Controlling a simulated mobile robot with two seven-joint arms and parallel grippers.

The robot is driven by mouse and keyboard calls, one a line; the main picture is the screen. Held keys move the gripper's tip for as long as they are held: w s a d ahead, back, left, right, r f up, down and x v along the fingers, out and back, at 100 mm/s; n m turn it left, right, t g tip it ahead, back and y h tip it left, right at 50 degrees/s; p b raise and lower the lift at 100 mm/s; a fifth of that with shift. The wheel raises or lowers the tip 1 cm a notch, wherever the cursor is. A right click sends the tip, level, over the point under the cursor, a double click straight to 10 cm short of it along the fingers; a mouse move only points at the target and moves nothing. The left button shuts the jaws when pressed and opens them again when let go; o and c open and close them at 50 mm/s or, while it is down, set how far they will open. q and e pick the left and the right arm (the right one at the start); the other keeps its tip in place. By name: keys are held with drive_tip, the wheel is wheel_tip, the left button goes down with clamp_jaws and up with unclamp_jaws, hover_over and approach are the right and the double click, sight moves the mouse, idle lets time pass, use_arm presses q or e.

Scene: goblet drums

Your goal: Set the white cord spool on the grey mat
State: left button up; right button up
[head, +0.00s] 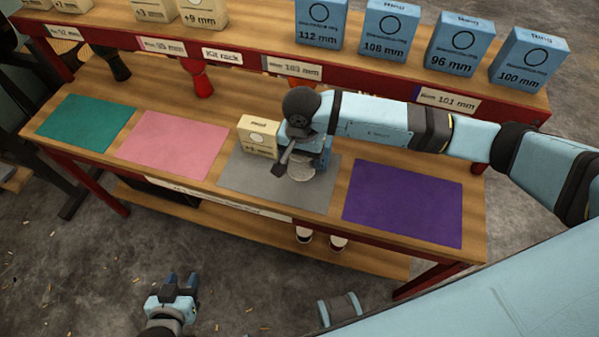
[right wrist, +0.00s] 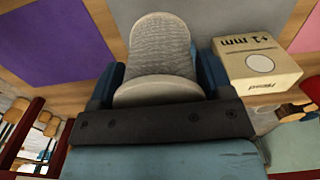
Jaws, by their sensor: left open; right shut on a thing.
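The white cord spool (right wrist: 160,48) is held between the blue fingers of my right gripper (right wrist: 158,75), which is shut on it. In the head view the spool (head: 301,172) shows as a pale round end just below the right gripper (head: 303,160), over the grey mat (head: 250,176). I cannot tell whether it touches the mat. A cream box marked +1 mm (head: 258,137) stands at the mat's back edge, left of the gripper. My left gripper (head: 181,283) is open and empty, low in front of the bench.
A pink mat (head: 175,143) and a teal mat (head: 88,123) lie to the left, a purple mat (head: 403,203) to the right. Blue ring boxes (head: 385,30) and cream boxes stand on the raised back shelf. Goblet drums, one red (head: 201,82), stand beneath it.

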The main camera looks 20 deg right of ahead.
wheel_tip(320, 180, down, 10)
drive_tip(key=shift+w+f+p, duration=0.1)
drive_tip(key=shift+f+p, duration=0.1)
drive_tip(key=shift+p, duration=0.2)
drive_tip(key=shift+f, duration=0.2)
drive_tip(key=o, duration=1)
drive_tip(key=shift+r, duration=0.1)
